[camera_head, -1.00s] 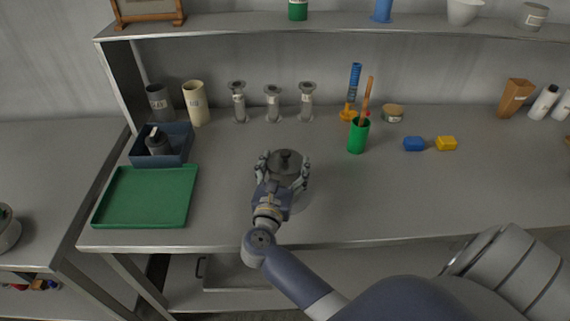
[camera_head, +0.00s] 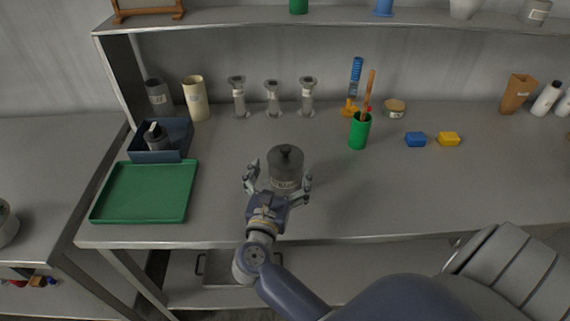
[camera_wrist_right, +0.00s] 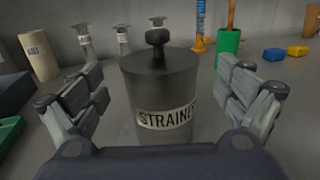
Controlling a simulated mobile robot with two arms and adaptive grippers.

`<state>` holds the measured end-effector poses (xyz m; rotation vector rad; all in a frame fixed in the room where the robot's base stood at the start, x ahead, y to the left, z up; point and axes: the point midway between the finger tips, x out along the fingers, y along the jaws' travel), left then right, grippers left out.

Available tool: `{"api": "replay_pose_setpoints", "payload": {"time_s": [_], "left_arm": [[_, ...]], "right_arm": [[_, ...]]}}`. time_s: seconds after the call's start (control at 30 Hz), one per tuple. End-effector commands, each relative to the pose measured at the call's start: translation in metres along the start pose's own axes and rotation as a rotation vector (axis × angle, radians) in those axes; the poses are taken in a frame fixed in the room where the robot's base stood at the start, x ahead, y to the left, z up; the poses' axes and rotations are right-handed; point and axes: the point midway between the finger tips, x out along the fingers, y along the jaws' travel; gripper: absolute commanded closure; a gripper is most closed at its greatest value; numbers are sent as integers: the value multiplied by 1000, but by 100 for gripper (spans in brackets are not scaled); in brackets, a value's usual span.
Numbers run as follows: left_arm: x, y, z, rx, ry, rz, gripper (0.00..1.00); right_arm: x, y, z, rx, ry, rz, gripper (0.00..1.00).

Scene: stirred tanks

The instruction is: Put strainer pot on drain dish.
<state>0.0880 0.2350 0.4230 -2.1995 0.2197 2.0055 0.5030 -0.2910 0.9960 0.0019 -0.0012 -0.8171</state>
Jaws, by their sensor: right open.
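The strainer pot (camera_head: 286,170) is a dark grey lidded cylinder with a round knob, upright on the grey bench. In the right wrist view the pot (camera_wrist_right: 160,90) shows a white label reading "STRAINE", its end cut off by the curve. My right gripper (camera_head: 279,177) is open at the pot's near side, fingers spread to its left and right with gaps, holding nothing. A flat green tray (camera_head: 99,212), empty, lies at the bench's left end; it may be the drain dish, but no label shows. My left gripper is not in view.
A blue box (camera_head: 178,155) holding a dark labelled bottle stands behind the tray. Several grey stands (camera_head: 273,100) line the back. A green cup (camera_head: 360,130) and blue (camera_head: 415,139) and yellow (camera_head: 449,139) blocks are right. Bench between tray and pot is clear.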

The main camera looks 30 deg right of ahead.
Motion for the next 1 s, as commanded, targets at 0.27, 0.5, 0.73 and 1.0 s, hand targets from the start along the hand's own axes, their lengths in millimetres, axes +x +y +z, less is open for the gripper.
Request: {"api": "replay_pose_setpoints", "payload": {"time_s": [0.27,0.5,0.73,1.0], "left_arm": [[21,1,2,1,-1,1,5],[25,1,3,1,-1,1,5],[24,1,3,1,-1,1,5],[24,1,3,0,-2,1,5]], "right_arm": [[-57,0,-4,1,3,0,6],[-75,0,0,0,1,0,6],[-76,0,0,0,0,-1,6],[-76,0,0,-1,-1,0,6]]}}
